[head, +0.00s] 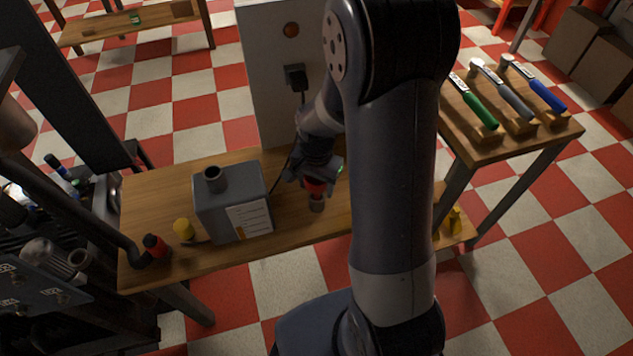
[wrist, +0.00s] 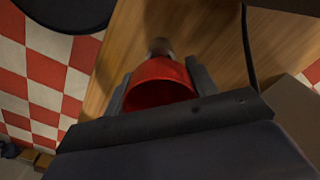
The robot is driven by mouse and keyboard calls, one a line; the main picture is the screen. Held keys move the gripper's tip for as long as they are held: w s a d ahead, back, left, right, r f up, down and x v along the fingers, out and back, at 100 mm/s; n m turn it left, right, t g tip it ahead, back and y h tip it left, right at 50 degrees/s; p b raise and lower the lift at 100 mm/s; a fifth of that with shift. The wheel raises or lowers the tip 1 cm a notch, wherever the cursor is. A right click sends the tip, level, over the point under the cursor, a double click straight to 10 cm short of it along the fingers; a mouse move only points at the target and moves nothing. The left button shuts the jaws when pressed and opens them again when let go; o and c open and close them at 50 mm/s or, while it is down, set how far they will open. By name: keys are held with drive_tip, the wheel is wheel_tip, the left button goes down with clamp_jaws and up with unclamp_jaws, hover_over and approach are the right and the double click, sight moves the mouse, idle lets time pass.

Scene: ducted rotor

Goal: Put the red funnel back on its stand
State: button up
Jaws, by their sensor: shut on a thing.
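The red funnel (head: 314,188) is between the fingers of my gripper (head: 316,180), over the wooden bench. In the wrist view the funnel (wrist: 158,88) shows its wide red mouth toward the camera, with a finger of my gripper (wrist: 158,80) on each side. A small grey-brown cylinder (head: 316,204), which looks like the stand, shows just below the funnel. In the wrist view this grey piece (wrist: 160,46) shows just beyond the funnel. I cannot tell whether the funnel touches it, or whether it is seated.
A grey box canister (head: 232,215) with a short neck stands left of my gripper on the bench (head: 150,195). Yellow (head: 184,229) and red-black (head: 155,245) items sit farther left. A pale cabinet (head: 265,70) stands behind, with a black cable. Hammers (head: 485,108) lie on the right table.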

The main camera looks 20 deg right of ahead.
drive_tip(key=shift+f+b, duration=1.2)
drive_tip(key=shift+f, duration=0.45)
drive_tip(key=o, duration=1.1)
drive_tip(key=shift+c, duration=0.2)
wheel_tip(320, 180, up, 11)
drive_tip(key=shift+f+p, duration=0.1)
drive_tip(key=shift+p, duration=0.95)
